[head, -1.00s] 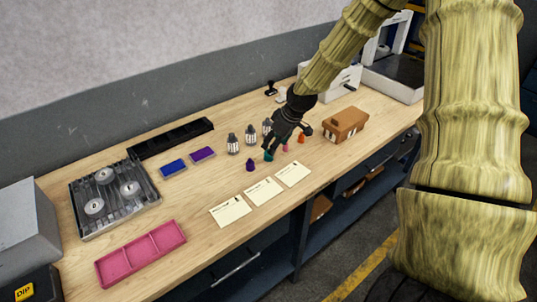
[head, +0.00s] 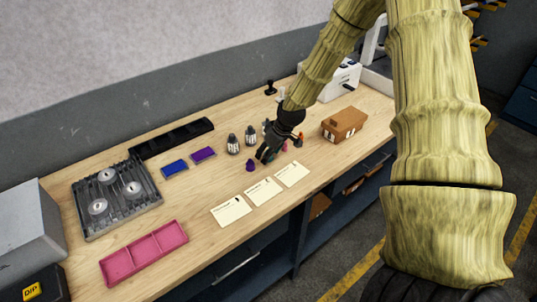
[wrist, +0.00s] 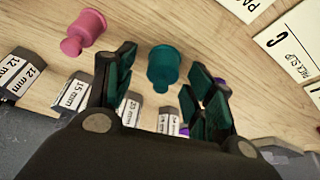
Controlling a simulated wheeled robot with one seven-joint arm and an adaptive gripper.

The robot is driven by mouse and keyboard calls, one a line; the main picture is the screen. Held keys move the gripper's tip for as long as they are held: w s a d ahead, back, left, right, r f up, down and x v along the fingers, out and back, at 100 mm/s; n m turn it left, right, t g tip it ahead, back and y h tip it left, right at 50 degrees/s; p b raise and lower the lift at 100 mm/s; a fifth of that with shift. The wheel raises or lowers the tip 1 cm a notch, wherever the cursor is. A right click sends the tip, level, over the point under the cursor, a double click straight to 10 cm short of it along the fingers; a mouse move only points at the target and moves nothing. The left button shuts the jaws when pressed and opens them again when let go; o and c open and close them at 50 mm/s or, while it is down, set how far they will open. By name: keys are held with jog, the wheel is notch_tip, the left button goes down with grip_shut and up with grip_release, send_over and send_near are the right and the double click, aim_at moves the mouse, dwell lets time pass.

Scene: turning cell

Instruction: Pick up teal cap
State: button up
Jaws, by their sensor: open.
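The teal cap (wrist: 164,66) stands on the wooden table in the wrist view, between and just ahead of the two fingertips. In the head view the cap (head: 272,156) shows only in part, next to the fingers. My gripper (wrist: 160,85) is open, with one finger on each side of the cap and no visible contact. In the head view my gripper (head: 268,153) is low over the table, pointing down.
A pink cap (wrist: 86,30) stands left of the fingers in the wrist view. A purple cap (head: 250,165) is close to my gripper. Paper slips (head: 264,191) lie in front. A brown box (head: 344,123) stands at right.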

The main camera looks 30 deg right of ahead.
jog(key=shift+c, duration=0.4)
jog(key=c, duration=0.6)
jog(key=shift+r, duration=0.1)
